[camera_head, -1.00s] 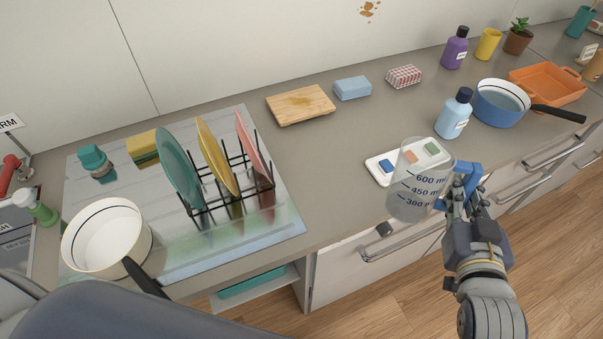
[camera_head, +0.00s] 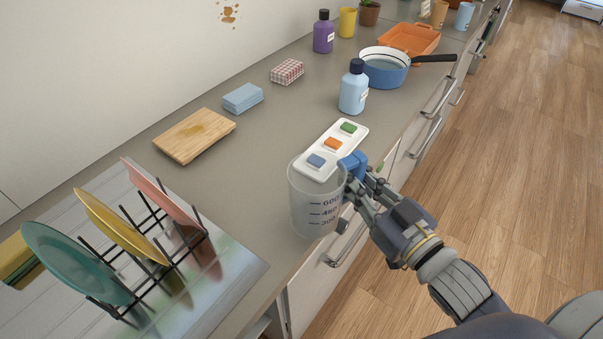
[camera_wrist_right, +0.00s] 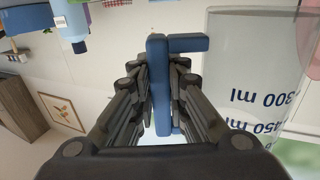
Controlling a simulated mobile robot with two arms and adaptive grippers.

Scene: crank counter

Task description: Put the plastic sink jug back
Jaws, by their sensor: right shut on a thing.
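The plastic jug (camera_head: 316,205) is clear, with dark measuring marks and a blue handle (camera_head: 352,166). My right gripper (camera_head: 358,186) is shut on that handle and holds the jug roughly upright by the counter's front edge. In the right wrist view the blue handle (camera_wrist_right: 160,85) stands between the fingers of the right gripper (camera_wrist_right: 155,90), and the jug's clear wall (camera_wrist_right: 245,75) is to the right. I cannot tell whether the jug's base touches anything. My left gripper is not in view.
A white tray (camera_head: 360,131) with three coloured blocks lies just behind the jug. A light blue bottle (camera_head: 354,92) and blue pan (camera_head: 384,72) stand farther back. A dish rack with plates (camera_head: 150,240) is at left. Bare counter (camera_head: 262,150) lies between board and tray.

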